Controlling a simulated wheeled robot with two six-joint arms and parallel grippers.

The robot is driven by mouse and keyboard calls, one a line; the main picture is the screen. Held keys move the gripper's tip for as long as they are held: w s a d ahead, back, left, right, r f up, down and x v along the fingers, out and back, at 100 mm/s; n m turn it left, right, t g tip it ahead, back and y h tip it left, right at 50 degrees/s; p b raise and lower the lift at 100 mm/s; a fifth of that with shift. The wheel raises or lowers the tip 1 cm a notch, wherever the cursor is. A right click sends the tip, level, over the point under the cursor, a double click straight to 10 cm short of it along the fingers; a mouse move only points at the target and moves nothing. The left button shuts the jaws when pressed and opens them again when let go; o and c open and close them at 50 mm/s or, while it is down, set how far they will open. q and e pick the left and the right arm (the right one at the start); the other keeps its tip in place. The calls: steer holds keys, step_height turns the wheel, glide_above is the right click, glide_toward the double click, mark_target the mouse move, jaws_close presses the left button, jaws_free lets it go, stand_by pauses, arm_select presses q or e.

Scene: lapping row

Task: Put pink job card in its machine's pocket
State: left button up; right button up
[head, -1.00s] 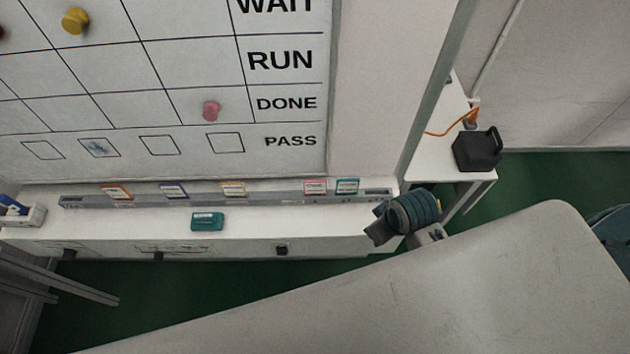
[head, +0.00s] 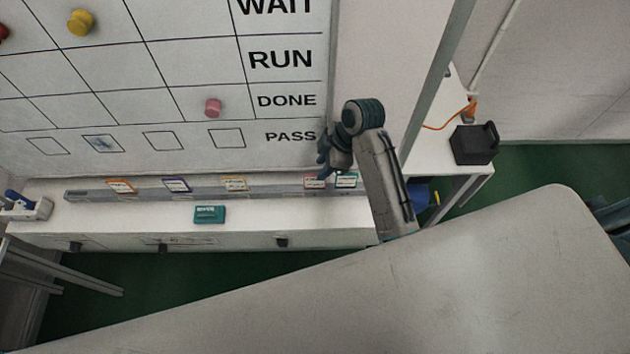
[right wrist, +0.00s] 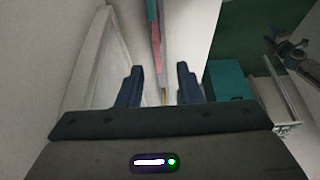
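The pink job card (head: 314,184) stands in the grey rack (head: 284,190) under the whiteboard, just left of a teal card (head: 346,181). My right gripper (head: 323,172) is right above the pink card, reaching down toward it. In the right wrist view my right gripper (right wrist: 157,88) is open, and a thin pink edge of the card (right wrist: 157,50) shows beyond the gap between the fingers, which are apart from it. Whiteboard pockets (head: 227,138) form a row marked PASS. A pink magnet (head: 213,108) sits in the DONE row. My left gripper is not in view.
Orange (head: 121,186), purple (head: 177,185) and yellow (head: 234,184) cards stand along the rack to the left. A teal box (head: 209,214) lies on the shelf in front. A black box (head: 474,144) stands on a side table at right.

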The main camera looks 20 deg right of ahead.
mark_target(316, 175)
steer(key=x, duration=0.3)
steer(key=shift+p, duration=0.35)
steer(key=p+x, duration=0.2)
steer(key=x, duration=0.2)
steer(key=shift+w+f+p, duration=0.15)
steer(key=shift+f+p, duration=0.05)
steer(key=shift+p, duration=0.15)
steer(key=shift+w+a+f, duration=0.1)
steer(key=shift+f, duration=0.3)
steer(key=shift+c, duration=0.2)
jaws_close()
